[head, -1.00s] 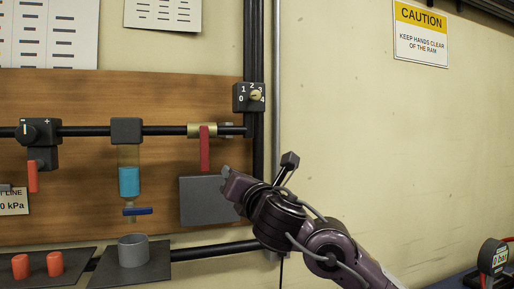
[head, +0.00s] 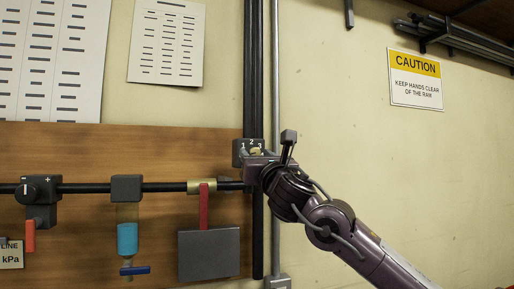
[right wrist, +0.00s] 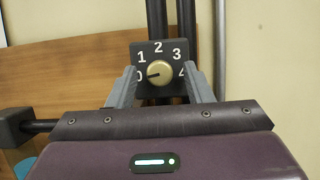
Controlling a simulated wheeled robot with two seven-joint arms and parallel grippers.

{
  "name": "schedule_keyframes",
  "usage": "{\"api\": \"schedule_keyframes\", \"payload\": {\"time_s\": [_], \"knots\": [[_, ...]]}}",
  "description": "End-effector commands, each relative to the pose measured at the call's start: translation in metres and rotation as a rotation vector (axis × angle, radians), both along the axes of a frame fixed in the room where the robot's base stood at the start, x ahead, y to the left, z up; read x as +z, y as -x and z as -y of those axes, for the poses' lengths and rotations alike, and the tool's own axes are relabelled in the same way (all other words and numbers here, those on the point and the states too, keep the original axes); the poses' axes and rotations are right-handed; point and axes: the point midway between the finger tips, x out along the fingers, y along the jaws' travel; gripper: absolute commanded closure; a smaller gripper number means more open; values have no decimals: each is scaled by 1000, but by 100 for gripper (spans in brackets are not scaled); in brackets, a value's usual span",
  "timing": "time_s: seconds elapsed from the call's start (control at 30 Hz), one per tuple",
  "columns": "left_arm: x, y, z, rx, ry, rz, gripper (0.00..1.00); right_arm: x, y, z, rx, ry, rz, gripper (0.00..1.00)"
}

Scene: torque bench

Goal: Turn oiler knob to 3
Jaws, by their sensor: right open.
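The oiler knob is a small brass dial (right wrist: 159,73) on a dark square box (right wrist: 148,50) marked 0 to 4. Its dark pointer mark is on the left side, towards the 0. In the head view the knob (head: 256,151) is partly hidden behind my right gripper (head: 258,161). In the right wrist view my right gripper (right wrist: 161,88) is open, with one finger to the lower left of the knob and one to its lower right. Nothing is between the fingers except the view of the knob; contact cannot be told. My left gripper is out of view.
A dark vertical pipe (head: 258,225) runs below the box. A horizontal pipe (head: 80,188) carries a blue-filled oiler bowl (head: 127,239), a red lever (head: 204,205) and a regulator (head: 40,190). A grey box (head: 209,254) hangs below the lever.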

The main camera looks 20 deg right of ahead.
Motion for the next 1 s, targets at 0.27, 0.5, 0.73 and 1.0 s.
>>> {"api": "schedule_keyframes", "payload": {"time_s": [0.27,0.5,0.73,1.0], "knots": [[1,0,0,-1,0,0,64,0,-3,-1,1,1,-1,54],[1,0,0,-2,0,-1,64,0,-3,-1,1,0,-1,83],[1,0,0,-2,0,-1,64,0,-3,-1,1,-3,0,98],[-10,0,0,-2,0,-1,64,-3,-2,-2,1,-74,-2,98]]}}
